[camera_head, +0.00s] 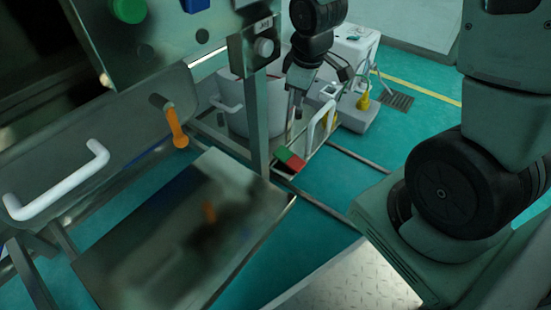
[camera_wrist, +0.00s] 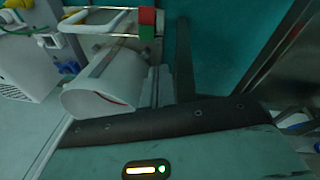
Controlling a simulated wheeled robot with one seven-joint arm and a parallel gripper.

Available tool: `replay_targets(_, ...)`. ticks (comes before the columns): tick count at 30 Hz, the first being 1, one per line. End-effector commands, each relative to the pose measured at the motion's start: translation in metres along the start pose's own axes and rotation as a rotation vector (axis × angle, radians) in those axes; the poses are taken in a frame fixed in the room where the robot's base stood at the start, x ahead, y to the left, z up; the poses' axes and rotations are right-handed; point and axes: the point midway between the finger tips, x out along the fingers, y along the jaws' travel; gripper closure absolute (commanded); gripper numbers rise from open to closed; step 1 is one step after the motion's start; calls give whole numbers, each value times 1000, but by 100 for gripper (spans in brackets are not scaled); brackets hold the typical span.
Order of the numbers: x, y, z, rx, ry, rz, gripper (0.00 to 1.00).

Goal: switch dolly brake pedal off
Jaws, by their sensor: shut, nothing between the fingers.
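The dolly brake pedal (camera_head: 290,159) is a small block, half green and half red, at the near end of the low dolly frame in the head view. It also shows at the top middle of the wrist view (camera_wrist: 147,23), red end uppermost. My gripper (camera_head: 291,116) points down at the upper middle of the head view, apparently above and behind the pedal. Its fingers are shut and hold nothing. They look apart from the pedal, though the depth gap is hard to judge.
A white pot (camera_head: 243,107) stands left of my gripper, behind a steel post (camera_head: 254,120). An orange-handled lever (camera_head: 175,128), a white handle (camera_head: 58,181) and a steel sheet (camera_head: 165,225) lie to the left. Green floor (camera_head: 335,165) is open right of the pedal.

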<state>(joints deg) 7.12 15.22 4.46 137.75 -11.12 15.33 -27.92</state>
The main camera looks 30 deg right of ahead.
Motion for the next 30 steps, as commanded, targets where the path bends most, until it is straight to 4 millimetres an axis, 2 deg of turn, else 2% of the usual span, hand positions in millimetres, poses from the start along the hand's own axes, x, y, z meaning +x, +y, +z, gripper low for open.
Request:
replay_targets(1, 21, 5, 5, -11, -4, 4, 100)
replay_targets(2, 22, 11, 1, -78, -6, 0, 100)
replay_targets(5, 46, 26, -4, -271, -8, -7, 100)
replay_targets(12, 119, 57, -10, -754, 25, -32, 100)
replay_targets(18, 173, 71, -10, -1089, 80, -39, 100)
replay_targets(24, 199, 75, -9, -1259, 117, -34, 100)
replay_targets(30, 204, 76, -9, -1290, 124, -31, 100)
